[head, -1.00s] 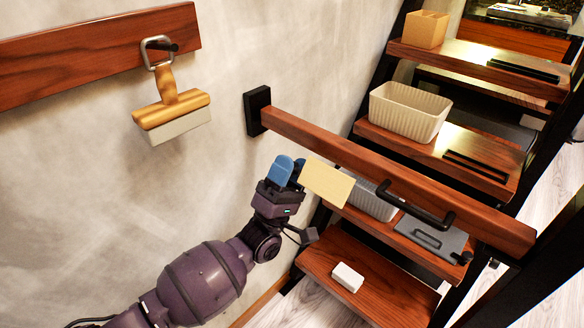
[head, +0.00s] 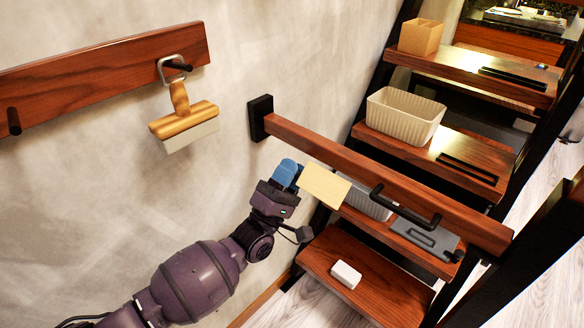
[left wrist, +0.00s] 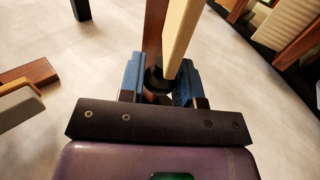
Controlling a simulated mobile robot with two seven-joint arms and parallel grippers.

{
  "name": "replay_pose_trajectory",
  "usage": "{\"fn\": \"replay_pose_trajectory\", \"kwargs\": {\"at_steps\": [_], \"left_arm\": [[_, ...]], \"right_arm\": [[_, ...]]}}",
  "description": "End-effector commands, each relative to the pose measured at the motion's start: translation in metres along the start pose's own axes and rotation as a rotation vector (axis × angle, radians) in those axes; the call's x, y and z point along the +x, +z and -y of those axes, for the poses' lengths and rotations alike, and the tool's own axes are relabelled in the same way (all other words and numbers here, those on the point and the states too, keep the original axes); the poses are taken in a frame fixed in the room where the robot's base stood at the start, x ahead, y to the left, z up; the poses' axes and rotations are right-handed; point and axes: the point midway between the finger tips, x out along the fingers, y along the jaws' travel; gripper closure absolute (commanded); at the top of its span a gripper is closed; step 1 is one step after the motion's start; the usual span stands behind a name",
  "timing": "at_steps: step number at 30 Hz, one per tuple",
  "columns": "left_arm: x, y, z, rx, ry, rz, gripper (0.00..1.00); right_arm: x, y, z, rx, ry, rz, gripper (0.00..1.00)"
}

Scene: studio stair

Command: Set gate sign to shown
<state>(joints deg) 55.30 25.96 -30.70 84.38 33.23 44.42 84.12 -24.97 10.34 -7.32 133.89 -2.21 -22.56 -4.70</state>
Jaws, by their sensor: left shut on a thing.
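The gate sign (head: 325,186) is a plain cream plate at the wooden gate bar (head: 290,132), tilted, above the lower stair treads. My left gripper (head: 287,172), with blue fingertips, is at the sign's left end. In the left wrist view the fingers (left wrist: 157,85) are shut on the sign's end, beside a dark round part. The cream plate (left wrist: 182,35) and brown bar (left wrist: 154,35) run away from the fingers there. The fingers hide the exact grip. My right gripper is not in view.
A black handle (head: 405,208) sits on the gate bar.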

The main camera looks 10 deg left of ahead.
Motion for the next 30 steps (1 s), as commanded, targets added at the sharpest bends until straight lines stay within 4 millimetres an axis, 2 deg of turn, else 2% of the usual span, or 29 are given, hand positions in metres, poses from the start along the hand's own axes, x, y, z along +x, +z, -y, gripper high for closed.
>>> {"fn": "replay_pose_trajectory", "kwargs": {"at_steps": [1,9,19,30], "left_arm": [[0.01,-0.001,-0.013,0.009,-0.027,0.006,0.93],[0.011,0.0,-0.02,0.009,-0.226,0.006,0.93],[0.009,0.0,-0.02,0.004,-0.39,0.003,0.93],[0.005,0.0,-0.017,0.0,-0.435,0.0,0.93]], "right_arm": [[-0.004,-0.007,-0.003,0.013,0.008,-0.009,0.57],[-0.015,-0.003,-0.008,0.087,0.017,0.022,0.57],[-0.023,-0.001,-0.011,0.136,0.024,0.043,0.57],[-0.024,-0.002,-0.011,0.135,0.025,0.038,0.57]]}}
